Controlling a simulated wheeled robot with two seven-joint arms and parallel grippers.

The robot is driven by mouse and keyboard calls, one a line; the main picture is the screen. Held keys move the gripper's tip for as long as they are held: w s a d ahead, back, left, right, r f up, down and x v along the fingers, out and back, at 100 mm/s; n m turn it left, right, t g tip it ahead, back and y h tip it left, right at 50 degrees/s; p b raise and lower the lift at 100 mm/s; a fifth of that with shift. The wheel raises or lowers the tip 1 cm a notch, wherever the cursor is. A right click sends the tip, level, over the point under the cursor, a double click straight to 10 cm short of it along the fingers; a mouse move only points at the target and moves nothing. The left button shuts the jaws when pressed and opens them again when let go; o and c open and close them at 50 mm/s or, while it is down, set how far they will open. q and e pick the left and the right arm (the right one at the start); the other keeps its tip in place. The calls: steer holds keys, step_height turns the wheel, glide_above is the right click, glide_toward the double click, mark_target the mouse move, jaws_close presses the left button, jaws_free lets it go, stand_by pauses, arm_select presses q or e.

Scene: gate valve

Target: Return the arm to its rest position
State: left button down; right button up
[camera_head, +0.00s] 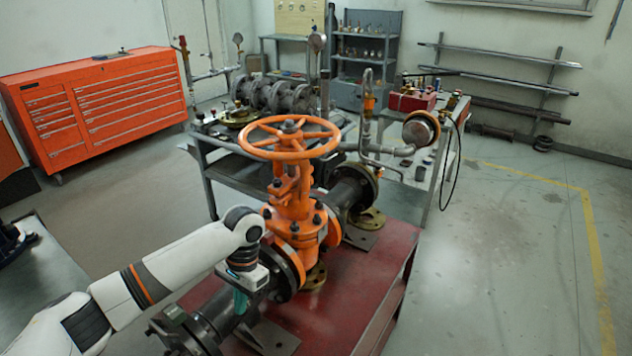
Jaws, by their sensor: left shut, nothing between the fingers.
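My left arm (170,268), white with dark joints and an orange stripe, comes in from the lower left. Its gripper (240,303) points down beside the flange at the left of the orange gate valve (294,213), over the dark pipe. The teal fingers look shut and hold nothing. Whether they touch the pipe cannot be told. My right gripper is not in view.
The valve and pipe sit on a red table (392,262). A grey workbench (207,190) with pipe fittings and a gauge stands close behind. An orange tool cabinet (100,105) is at the back left. The floor at right is open.

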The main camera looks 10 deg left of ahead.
arm_select(q)
steer(key=s+d+f+m+t+h, duration=0.25)
steer(key=s+d+f, duration=0.55)
steer(key=s+d, duration=0.55)
steer(key=s+a+r+n+t+y, duration=0.1)
steer(key=s+a+n+t, duration=0.1)
steer(key=s+a, duration=0.3)
steer(key=s+a+r+n+t, duration=0.2)
steer(key=s+a+n, duration=0.1)
steer(key=s, duration=0.3)
step_height(320, 180, down, 28)
steer(key=s+g, duration=0.2)
steer(key=s, duration=0.1)
steer(key=s+a+f, duration=0.3)
steer(key=s+f, duration=1.1)
steer(key=s, duration=0.1)
steer(key=shift+f+g, duration=0.2)
steer(key=shift+g, duration=0.25)
